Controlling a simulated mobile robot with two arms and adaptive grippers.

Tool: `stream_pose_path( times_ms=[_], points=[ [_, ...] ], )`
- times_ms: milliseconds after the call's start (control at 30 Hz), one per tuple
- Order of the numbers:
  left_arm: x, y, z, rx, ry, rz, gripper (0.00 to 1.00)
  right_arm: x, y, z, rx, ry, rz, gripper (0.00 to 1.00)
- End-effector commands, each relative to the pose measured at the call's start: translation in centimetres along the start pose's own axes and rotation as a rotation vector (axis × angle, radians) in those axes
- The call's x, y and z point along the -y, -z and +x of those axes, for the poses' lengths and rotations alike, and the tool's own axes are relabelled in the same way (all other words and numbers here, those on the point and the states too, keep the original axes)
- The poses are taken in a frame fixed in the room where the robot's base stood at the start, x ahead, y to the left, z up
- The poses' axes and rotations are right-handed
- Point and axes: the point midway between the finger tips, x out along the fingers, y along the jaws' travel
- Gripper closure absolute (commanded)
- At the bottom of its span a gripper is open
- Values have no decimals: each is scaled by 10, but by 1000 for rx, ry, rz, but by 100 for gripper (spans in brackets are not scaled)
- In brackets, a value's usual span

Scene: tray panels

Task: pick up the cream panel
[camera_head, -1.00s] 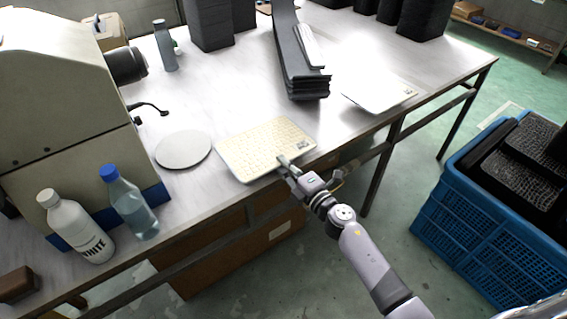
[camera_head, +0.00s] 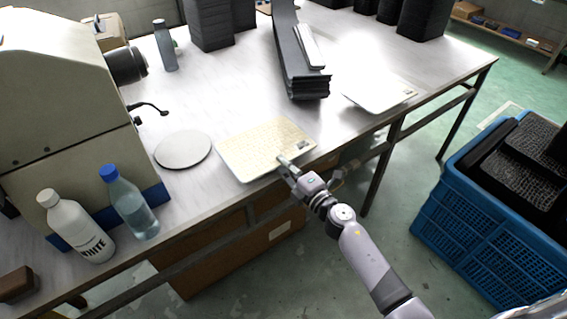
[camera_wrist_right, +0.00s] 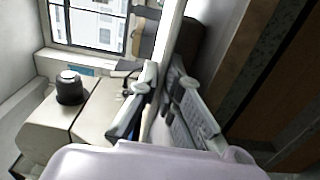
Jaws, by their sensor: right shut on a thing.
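The cream panel (camera_head: 262,147) lies at the front edge of the metal table (camera_head: 365,128), with a small dark label near its right corner. My right gripper (camera_head: 284,163) is at the panel's front edge, near that corner, and is shut on it. In the right wrist view the two fingers (camera_wrist_right: 160,98) pinch the thin panel edge, seen edge-on. In the head view the fingertips cover a small part of the panel's edge. I cannot tell whether the panel is lifted off the table. My left gripper is not in view.
A round grey disc (camera_head: 183,150) lies just left of the panel. A large beige machine (camera_head: 65,100) and two bottles (camera_head: 130,203) stand further left. Stacked dark trays (camera_head: 302,75) and a white panel (camera_head: 380,95) lie behind. A blue crate (camera_head: 470,222) stands at right.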

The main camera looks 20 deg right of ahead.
Motion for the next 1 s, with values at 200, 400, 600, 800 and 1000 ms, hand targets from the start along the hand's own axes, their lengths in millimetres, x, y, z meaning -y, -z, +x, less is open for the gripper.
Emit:
stream_pose_path(
  times_ms=[200, 400, 600, 800, 1000],
  points=[
    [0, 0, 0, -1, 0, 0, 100, 1, 0, 0, 0, 1, 0, 100],
    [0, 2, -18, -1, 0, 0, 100, -18, 0, 0, 0, -1, 0, 100],
    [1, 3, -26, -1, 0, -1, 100, -26, 0, 0, 0, 0, 0, 100],
    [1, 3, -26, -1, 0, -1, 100, -26, 0, -1, 0, 0, 0, 100],
    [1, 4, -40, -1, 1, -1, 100, -37, 0, -20, 0, 1, 2, 100]
  ],
)
